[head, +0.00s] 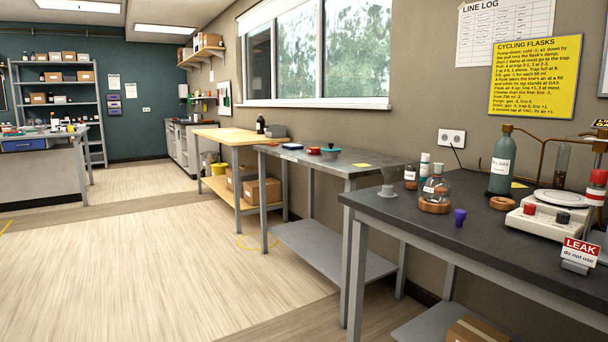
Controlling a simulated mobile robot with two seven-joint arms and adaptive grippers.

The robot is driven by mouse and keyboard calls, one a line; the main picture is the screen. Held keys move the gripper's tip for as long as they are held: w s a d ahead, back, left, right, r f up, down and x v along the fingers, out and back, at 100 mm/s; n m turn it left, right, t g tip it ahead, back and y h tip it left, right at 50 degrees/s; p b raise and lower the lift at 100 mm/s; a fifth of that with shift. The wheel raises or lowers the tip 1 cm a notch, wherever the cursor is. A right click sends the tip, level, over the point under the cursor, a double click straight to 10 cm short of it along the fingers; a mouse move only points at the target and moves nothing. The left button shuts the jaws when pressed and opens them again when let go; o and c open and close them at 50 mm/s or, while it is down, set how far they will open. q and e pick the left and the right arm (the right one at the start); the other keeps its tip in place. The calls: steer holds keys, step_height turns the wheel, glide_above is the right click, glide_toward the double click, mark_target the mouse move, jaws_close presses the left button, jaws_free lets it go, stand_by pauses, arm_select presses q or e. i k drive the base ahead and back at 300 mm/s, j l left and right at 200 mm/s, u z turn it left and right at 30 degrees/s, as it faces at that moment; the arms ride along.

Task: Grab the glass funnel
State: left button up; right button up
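A small pale, see-through piece (387,191) stands at the left end of the dark-topped bench (395,213), near its far edge. It looks like the glass funnel, but it is too small to be sure. Just right of it, a round clear glass flask (437,188) sits on a cork ring. Neither of my grippers is in view.
Small bottles (411,177), a gas bottle (501,163), an empty cork ring (503,203), a white device (545,222) and a red LEAK sign (580,251) crowd the bench. The floor (160,250) at left is clear.

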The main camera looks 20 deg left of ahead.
mark_target(389, 172)
steer(key=u, duration=0.2)
steer(key=i+j+z, duration=0.1)
steer(key=i+j, duration=0.4)
steer(key=i, duration=0.2)
steer(key=i+j+z, duration=0.1)
steer(key=i+j, duration=0.5)
